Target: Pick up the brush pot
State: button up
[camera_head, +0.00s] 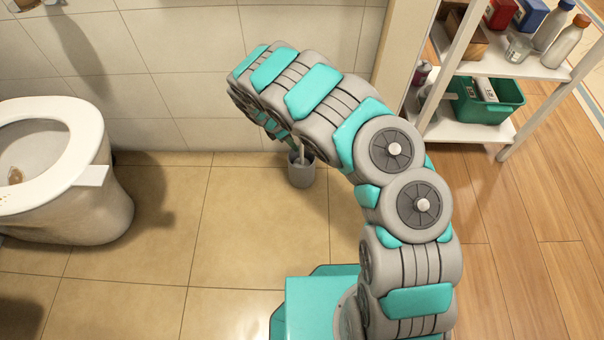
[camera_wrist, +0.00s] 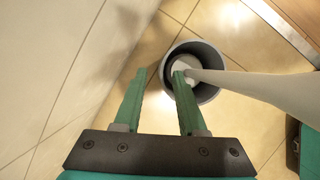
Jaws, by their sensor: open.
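The brush pot (camera_head: 301,174) is a small grey cylinder standing upright on the tiled floor near the wall. In the wrist view the pot (camera_wrist: 206,93) shows from above as a dark round rim with a white brush inside; the brush's pale handle (camera_wrist: 250,84) runs out to the right. My gripper (camera_wrist: 160,75) is open, with two green fingers. In that view the left fingertip lies outside the pot's left rim and the right one overlaps the opening, near the brush. I cannot tell whether either touches. In the head view my arm partly hides the gripper just above the pot.
A white toilet (camera_head: 85,190) stands at the left. The tiled wall (camera_head: 190,50) is close behind the pot. A white shelf (camera_head: 470,132) with bottles and a green bin (camera_head: 485,105) stands at the right. The floor left of the pot is clear.

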jog(key=x, duration=0.4)
jog(key=shift+s+f+b, duration=0.15)
jog(key=shift+b, duration=0.25)
grip_shut()
dwell(1.0)
